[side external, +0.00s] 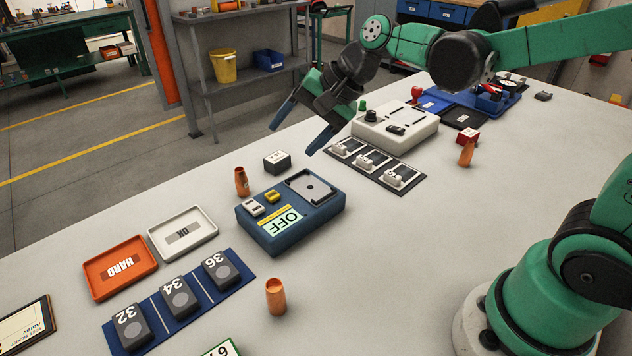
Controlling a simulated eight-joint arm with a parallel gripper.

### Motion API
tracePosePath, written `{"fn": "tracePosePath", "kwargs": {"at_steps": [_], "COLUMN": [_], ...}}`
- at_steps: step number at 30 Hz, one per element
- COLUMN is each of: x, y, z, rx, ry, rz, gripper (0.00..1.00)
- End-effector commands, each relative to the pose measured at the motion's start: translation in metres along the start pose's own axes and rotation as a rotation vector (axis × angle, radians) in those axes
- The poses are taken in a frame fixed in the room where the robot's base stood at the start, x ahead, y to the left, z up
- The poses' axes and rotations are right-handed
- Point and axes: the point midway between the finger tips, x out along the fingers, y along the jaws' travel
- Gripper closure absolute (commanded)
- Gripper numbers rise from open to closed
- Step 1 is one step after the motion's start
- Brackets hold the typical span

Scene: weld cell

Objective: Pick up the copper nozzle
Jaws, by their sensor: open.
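Three small copper-coloured nozzle-like pieces stand upright on the grey table. One copper nozzle (241,182) stands behind the left corner of the blue OFF box. A second copper nozzle (275,297) stands in front of that box, with an open top. A third copper nozzle (466,153) stands at the right, beside a red-and-white cube. My gripper (291,141) is open and empty, with its fingers apart. It hangs above the table behind the OFF box, up and to the right of the first nozzle, touching none of the three.
The blue OFF box (291,232) and a dark cube (277,162) lie near my gripper. An orange HARD tray (120,283), a white OK tray (205,222) and a blue numbered rack (146,339) sit left. A white control box (424,133) stands behind. The table's front middle is mostly clear.

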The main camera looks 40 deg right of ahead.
Motion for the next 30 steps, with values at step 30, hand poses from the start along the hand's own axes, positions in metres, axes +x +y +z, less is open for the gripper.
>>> {"fn": "tracePosePath", "kwargs": {"at_steps": [30], "x": [0.163], "y": [-0.028], "z": [-0.056], "rx": [1.416], "ry": [-0.705], "rz": [-0.069], "gripper": [0.29]}}
